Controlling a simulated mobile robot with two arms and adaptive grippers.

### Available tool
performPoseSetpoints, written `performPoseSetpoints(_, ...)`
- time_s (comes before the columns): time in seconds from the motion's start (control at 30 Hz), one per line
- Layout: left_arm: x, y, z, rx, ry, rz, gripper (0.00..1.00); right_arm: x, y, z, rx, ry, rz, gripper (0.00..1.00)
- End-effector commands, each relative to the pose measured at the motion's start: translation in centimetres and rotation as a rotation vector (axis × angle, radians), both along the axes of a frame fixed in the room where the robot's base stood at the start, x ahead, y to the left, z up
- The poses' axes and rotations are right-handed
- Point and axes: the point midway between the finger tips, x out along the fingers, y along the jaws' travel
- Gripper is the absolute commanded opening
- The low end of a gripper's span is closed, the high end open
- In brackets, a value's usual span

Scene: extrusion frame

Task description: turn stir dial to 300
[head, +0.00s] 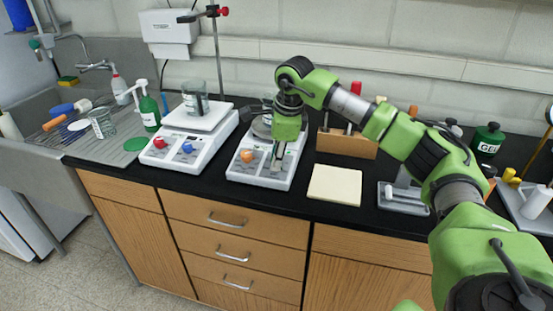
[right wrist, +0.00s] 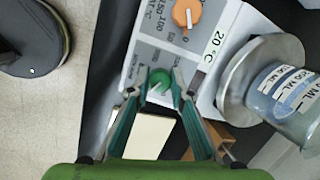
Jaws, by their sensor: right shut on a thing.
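My right gripper (head: 277,166) points down over the front of the right hot plate stirrer (head: 240,172). In the right wrist view its fingers (right wrist: 160,92) are shut on a green dial (right wrist: 158,80), one on each side. A pale mark shows on the dial, but I cannot read its setting. An orange dial (right wrist: 186,13) with a white pointer is beside it on the same panel, next to printed scale numbers. A "20 °C" label (right wrist: 213,50) is also on the panel. In the head view the gripper hides the green dial. My left gripper is not in view.
A second stirrer (head: 190,150) with red and blue dials stands to the left. A beaker (right wrist: 285,90) stands on the right stirrer's round metal plate (right wrist: 233,85). A cream pad (head: 335,185) lies to the right, before a wooden block (head: 345,144). A stand rod (head: 217,50) rises behind.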

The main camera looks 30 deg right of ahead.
Motion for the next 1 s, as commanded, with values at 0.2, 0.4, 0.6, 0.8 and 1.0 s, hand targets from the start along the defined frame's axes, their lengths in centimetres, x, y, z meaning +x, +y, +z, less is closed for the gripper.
performPoseSetpoints(0.2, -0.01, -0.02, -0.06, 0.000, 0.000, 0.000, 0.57, 0.01, -0.08, 0.07, 0.002, -0.005, -0.020, 0.00)
performPoseSetpoints(0.4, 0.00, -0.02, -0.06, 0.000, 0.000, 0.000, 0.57, 0.01, -0.09, 0.09, 0.001, -0.004, -0.020, 0.00)
performPoseSetpoints(0.6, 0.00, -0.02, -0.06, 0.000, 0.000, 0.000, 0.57, 0.01, -0.09, 0.08, 0.001, -0.004, -0.020, 0.37)
performPoseSetpoints(0.8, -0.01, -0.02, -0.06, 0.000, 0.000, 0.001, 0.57, 0.00, -0.06, 0.04, 0.001, -0.003, -0.019, 0.37)
performPoseSetpoints(1.0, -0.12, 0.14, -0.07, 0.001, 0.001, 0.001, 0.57, -0.08, -0.04, 0.56, 0.002, -0.005, -0.019, 0.37)
